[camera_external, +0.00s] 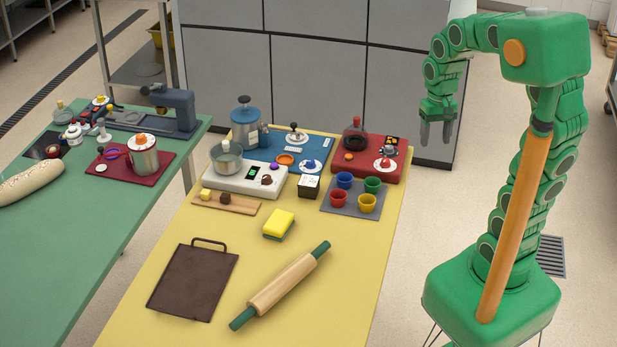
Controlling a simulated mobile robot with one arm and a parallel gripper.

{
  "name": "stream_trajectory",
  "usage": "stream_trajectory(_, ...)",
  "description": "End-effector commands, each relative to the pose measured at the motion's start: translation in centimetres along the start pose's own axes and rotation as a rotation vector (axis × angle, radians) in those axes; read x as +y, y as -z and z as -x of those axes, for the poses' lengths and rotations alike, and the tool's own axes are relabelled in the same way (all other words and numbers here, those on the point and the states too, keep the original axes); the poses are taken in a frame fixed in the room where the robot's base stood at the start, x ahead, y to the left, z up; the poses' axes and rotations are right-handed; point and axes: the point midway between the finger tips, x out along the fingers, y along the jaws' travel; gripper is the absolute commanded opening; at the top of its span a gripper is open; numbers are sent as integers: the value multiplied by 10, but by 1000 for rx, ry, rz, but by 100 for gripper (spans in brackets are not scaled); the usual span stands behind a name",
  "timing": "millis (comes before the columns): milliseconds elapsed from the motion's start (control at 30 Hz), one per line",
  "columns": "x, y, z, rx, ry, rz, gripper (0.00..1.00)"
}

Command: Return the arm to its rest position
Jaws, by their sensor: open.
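My gripper (437,132) hangs at the end of my green arm, pointing down. Its grey fingers are apart and nothing is seen between them. It is in the air to the right of the yellow table (240,285), apart from the things on it. My arm (545,45) rises from its green base at the lower right, bends at the top and reaches to the left.
The yellow table holds a rolling pin (280,285), a brown board (193,283), a yellow sponge (279,222), a white scale (247,181) and a red unit (374,160). A green table (85,240) stands left. Grey cabinets (300,80) stand behind. Floor between my base and the yellow table is clear.

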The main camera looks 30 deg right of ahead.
Motion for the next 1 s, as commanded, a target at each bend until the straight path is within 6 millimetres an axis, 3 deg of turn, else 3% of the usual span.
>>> stream_trajectory(233,8,-61,1,-24,1,143,61)
stream_trajectory(400,28,-100,-7,-43,-23,193,61)
stream_trajectory(600,46,-134,-16,-60,-45,247,61)
stream_trajectory(800,54,-149,-20,-68,-57,271,61)
stream_trajectory(1000,55,-150,-21,-69,-57,273,61)
